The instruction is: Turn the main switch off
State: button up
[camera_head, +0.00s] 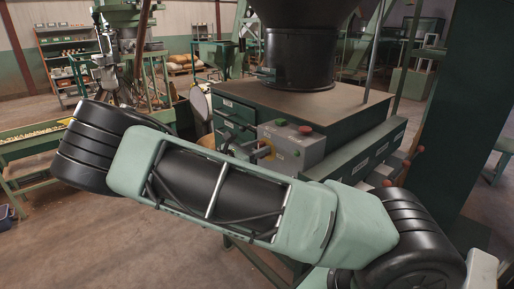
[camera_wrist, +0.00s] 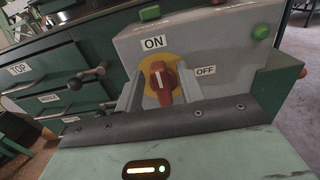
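The main switch is a red rotary knob (camera_wrist: 163,83) on a yellow round plate, on the front of a grey control box (camera_wrist: 210,42). An ON label (camera_wrist: 154,43) is above it and an OFF label (camera_wrist: 206,70) is to its right. The knob stands nearly upright, its white mark toward ON. My gripper (camera_wrist: 161,90) is open, with one finger on each side of the knob; whether either finger touches it, I cannot tell.
Green drawers (camera_wrist: 47,80) with dark handles and labels, one reading TOP, are left of the box. A black hopper (camera_head: 300,50) stands above the green cabinet. My arm crosses the head view in front.

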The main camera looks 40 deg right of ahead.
aim_at(272, 152)
grip_shut()
jog(key=shift+m, duration=0.3)
jog(key=shift+s+f+m+b, duration=0.35)
jog(key=shift+m+b, duration=0.8)
jog(key=shift+m, duration=1.75)
jog(key=shift+s+f+m+b, duration=0.4)
jog(key=shift+m+b, duration=0.8)
jog(key=shift+m, duration=1.7)
jog(key=shift+s+f+m+b, duration=0.35)
jog(key=shift+m+b, duration=0.8)
jog(key=shift+m, duration=1.75)
